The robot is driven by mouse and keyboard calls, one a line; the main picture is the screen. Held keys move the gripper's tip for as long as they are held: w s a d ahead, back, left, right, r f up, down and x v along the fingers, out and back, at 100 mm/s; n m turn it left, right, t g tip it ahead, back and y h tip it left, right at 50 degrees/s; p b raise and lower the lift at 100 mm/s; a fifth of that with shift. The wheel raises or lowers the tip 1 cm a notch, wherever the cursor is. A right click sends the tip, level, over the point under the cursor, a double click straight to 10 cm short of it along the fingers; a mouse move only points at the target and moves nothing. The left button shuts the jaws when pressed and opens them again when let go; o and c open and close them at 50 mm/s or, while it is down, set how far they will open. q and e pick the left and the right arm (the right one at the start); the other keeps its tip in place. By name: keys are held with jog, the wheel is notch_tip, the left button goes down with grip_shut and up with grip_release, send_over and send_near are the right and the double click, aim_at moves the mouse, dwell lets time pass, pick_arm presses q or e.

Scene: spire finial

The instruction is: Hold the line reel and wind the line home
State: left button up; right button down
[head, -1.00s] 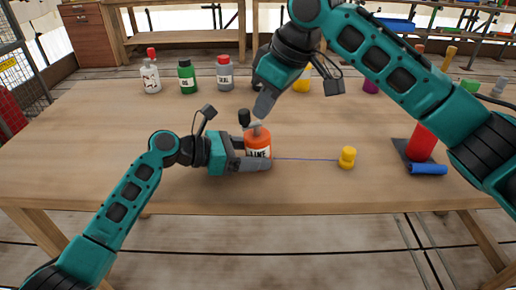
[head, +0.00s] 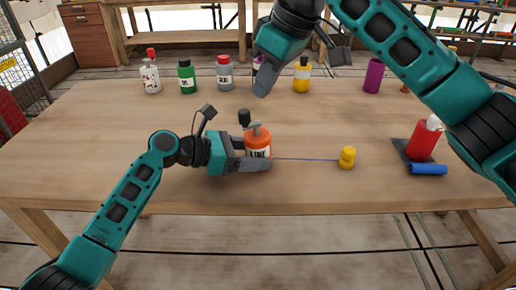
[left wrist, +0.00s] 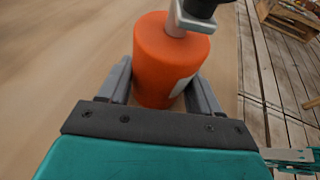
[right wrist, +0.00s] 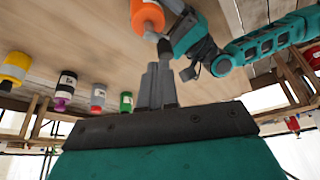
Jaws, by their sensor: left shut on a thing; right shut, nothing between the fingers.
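The orange line reel (head: 258,141) stands upright on the table, with a white label and a grey crank ending in a black knob (head: 244,117). My left gripper (head: 258,154) is shut around the reel's body; the left wrist view shows the reel (left wrist: 168,62) between both fingers. A thin blue line (head: 305,159) runs right from the reel to a small yellow weight (head: 347,158). My right gripper (head: 263,84) is shut and empty, above the reel and apart from the crank. The right wrist view shows its closed fingers (right wrist: 158,75) with the reel (right wrist: 147,15) beyond.
Several bottles stand along the table's back: white (head: 152,76), green (head: 187,77), grey (head: 224,74), yellow (head: 301,77). A purple cylinder (head: 374,76) is at back right. A red bottle (head: 423,142) and a blue cylinder (head: 428,169) are at right. The table's left is clear.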

aim_at(258, 149)
jog(key=shift+s+f, duration=0.25)
jog(key=shift+f, duration=0.8)
jog(key=shift+s+f, duration=0.2)
jog(key=shift+f, duration=0.8)
jog(key=shift+f, duration=0.1)
dwell(1.1)
jog(key=shift+f, duration=1.4)
jog(key=shift+w+a, duration=0.1)
